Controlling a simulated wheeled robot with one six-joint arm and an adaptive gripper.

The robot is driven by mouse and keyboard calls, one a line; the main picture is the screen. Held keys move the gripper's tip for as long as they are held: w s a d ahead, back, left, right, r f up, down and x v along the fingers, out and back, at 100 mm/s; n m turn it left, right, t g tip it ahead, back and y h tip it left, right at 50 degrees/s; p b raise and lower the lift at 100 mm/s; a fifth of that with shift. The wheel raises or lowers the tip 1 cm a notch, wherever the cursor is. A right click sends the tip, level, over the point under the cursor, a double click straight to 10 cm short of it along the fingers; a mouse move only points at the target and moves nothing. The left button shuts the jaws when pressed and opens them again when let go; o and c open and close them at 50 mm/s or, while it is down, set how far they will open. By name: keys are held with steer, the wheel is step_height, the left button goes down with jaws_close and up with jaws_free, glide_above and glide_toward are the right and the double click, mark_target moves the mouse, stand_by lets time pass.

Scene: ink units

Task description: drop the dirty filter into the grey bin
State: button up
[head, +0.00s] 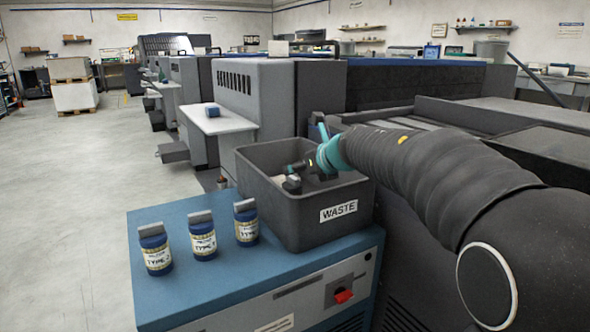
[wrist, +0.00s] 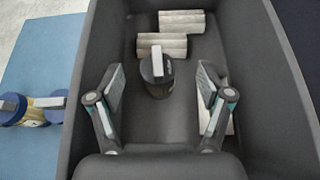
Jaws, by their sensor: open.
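The grey bin (head: 285,215), labelled WASTE, stands on a blue cabinet; its inside wall (wrist: 266,120) fills most of the wrist view. My gripper (head: 304,176) reaches down into the bin's opening. In the wrist view its two fingers (wrist: 160,80) are spread wide with nothing clamped between them. A dark canister with a light grey top bar (wrist: 157,80), seemingly the dirty filter, is inside the bin, between and beyond the fingers. I see a gap on both sides of it. Whether it rests on the bin floor I cannot tell for sure. The head view does not show it clearly.
Pale pleated pieces (wrist: 182,22) lie in the bin; another is partly behind the right finger. Three blue canisters with grey tops (head: 203,237) stand on the blue cabinet (head: 180,295), left of the bin. A large grey machine (head: 270,95) stands behind. Open floor lies left.

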steer(key=shift+v, duration=1.95)
steer(key=s+d+r+m+t+h, duration=0.45)
steer(key=d+r+m, duration=0.25)
steer(key=d+m, duration=0.5)
steer(key=s+d+f+m+h, duration=0.3)
steer(key=s+d+m+h, duration=0.25)
steer(key=s+m, duration=0.6)
steer(key=s+d+f+m+g, duration=0.45)
steer(key=s+f+m, duration=0.45)
steer(key=m, duration=0.3)
steer(key=s+a+f+m+g+y, duration=0.1)
steer(key=s+a+f+m+g, duration=0.1)
steer(key=s+f, duration=0.3)
steer(key=s+a+f+m+g+y, duration=0.2)
steer(key=s+f+m, duration=0.3)
steer(key=s, duration=0.3)
steer(key=shift+a+f+g, duration=0.3)
steer(key=shift+a+f, duration=0.25)
steer(key=shift+a, duration=0.05)
steer(key=shift+s, duration=0.15)
